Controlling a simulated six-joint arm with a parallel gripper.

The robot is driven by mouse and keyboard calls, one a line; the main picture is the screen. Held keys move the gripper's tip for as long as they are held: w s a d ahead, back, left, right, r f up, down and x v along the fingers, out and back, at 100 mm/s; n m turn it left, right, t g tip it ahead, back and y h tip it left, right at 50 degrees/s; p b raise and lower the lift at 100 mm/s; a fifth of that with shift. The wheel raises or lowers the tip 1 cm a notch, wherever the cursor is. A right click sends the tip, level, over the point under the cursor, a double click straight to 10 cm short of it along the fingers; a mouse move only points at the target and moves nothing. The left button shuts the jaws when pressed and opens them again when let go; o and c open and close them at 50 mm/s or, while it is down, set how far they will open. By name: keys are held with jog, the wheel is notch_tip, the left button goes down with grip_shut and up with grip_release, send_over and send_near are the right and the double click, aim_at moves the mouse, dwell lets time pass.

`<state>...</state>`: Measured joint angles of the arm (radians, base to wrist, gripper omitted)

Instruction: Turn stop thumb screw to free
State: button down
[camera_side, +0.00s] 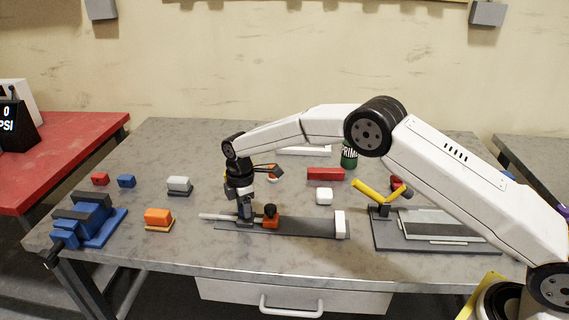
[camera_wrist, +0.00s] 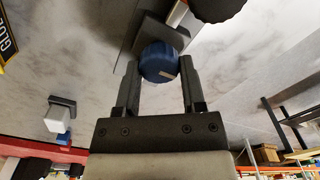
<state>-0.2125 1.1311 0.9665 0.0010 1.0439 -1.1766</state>
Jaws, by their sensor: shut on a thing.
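In the wrist view a blue round knob (camera_wrist: 158,62) with a small pale mark on its face sits between my two fingers; it looks like the stop thumb screw. My gripper (camera_wrist: 158,78) is shut on it, with one finger on each side. In the side view my gripper (camera_side: 245,220) points down at the left part of a dark flat fixture plate (camera_side: 310,229). The knob is hidden there behind the fingers. An orange block with a black knob (camera_side: 271,216) stands just right of my gripper. A pale rod (camera_side: 213,216) sticks out to the left.
A white end block (camera_side: 340,224) stands at the plate's right end. A blue vise (camera_side: 88,220) and an orange block (camera_side: 158,218) lie to the left. A fixture with a yellow handle (camera_side: 366,191) stands to the right. Red and white blocks lie behind.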

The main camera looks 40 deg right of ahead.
jog(key=shift+c, duration=0.9)
grip_release()
jog(key=shift+r, duration=0.1)
jog(key=shift+r, duration=3.85)
